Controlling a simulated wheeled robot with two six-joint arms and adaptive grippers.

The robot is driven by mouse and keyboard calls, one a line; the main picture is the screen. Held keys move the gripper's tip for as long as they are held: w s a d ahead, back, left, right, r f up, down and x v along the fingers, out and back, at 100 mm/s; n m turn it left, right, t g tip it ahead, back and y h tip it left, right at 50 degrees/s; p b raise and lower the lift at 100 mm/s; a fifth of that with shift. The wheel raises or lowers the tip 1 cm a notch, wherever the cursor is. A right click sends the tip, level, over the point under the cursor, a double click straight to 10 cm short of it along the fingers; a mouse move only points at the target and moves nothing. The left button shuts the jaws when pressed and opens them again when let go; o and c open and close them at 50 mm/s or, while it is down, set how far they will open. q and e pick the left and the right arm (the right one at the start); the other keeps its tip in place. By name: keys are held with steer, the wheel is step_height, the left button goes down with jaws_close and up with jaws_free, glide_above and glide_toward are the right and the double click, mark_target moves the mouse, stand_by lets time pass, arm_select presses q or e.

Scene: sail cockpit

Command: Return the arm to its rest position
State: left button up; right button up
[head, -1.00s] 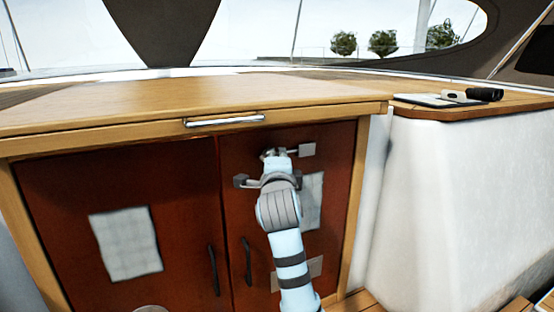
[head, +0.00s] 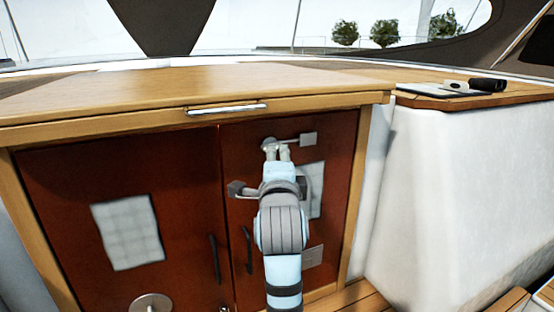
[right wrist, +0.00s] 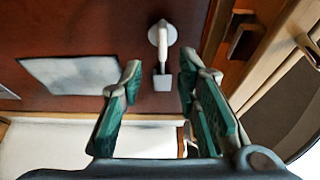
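My right arm reaches up in front of the right cabinet door. Its gripper (head: 277,150) points at a small light metal latch (head: 295,140) with a round base and a square end, high on that door. In the right wrist view my right gripper (right wrist: 158,80) has its two green-padded fingers apart. The latch (right wrist: 162,60) shows in the gap between them, with no finger seen closed on it; how far it is from the fingertips is hard to tell. My left gripper is not in view.
Red-brown cabinet doors carry dark handles (head: 215,258) and a pale sheet (head: 128,232). The wooden counter (head: 150,90) with a metal bar handle (head: 227,109) overhangs above. A white bulkhead (head: 430,190) stands right; a tablet (head: 432,89) and dark object (head: 487,85) lie on its ledge.

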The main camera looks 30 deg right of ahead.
steer(key=shift+d, duration=0.1)
steer(key=shift+f, duration=0.1)
steer(key=s+f+n+g+y, duration=0.1)
steer(key=s+f+n+g, duration=0.2)
steer(key=f, duration=0.6)
steer(key=s+f+n+g+y, duration=0.1)
steer(key=s+f+n+y, duration=0.3)
steer(key=f, duration=0.6)
steer(key=s+f+n+g+h, duration=0.1)
steer(key=s+f+n, duration=0.3)
steer(key=f, duration=0.5)
steer(key=s+a+f+n+g+y, duration=0.1)
steer(key=s+f+n+g, duration=0.3)
steer(key=s+f+n, duration=0.5)
steer(key=s+a+f+n+g+y, duration=0.25)
steer(key=s+f, duration=0.35)
steer(key=s, duration=0.7)
steer(key=s+d+f+n+g, duration=0.1)
steer(key=s+f, duration=0.1)
steer(key=f, duration=0.9)
steer(key=s+d+f+g, duration=0.1)
steer(key=d+f, duration=0.1)
steer(key=f, duration=0.8)
steer(key=s+f+g, duration=0.1)
steer(key=s+f, duration=1.1)
steer(key=s, duration=0.1)
steer(key=shift+s, duration=0.4)
